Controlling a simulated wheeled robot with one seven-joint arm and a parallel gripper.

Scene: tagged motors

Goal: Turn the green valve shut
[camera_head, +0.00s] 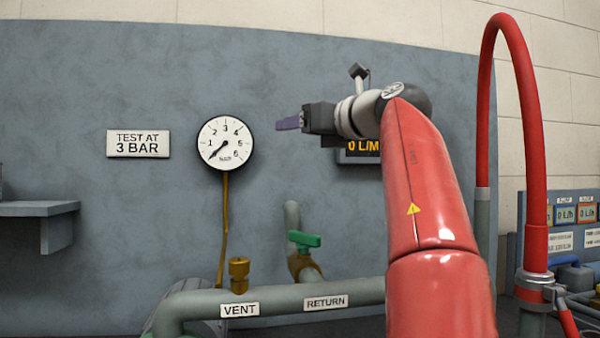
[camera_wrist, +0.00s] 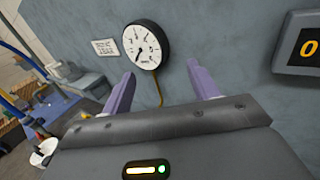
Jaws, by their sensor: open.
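The green valve handle (camera_head: 304,240) sits on a brass valve body (camera_head: 302,264) above the grey pipe labelled RETURN (camera_head: 326,302) in the head view. The handle points left to right, slightly tilted. My gripper (camera_head: 288,123) is well above the valve, pointing left, between the gauge and the flow display. In the wrist view its two purple fingers (camera_wrist: 160,88) are spread apart with nothing between them. The valve does not show in the wrist view.
A round pressure gauge (camera_head: 225,143) with its needle near zero hangs left of my gripper, beside a TEST AT 3 BAR sign (camera_head: 138,143). A brass vent fitting (camera_head: 239,272) stands left of the valve. A display (camera_head: 361,149) reads 0 L/M. A red hose (camera_head: 525,110) arches at right.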

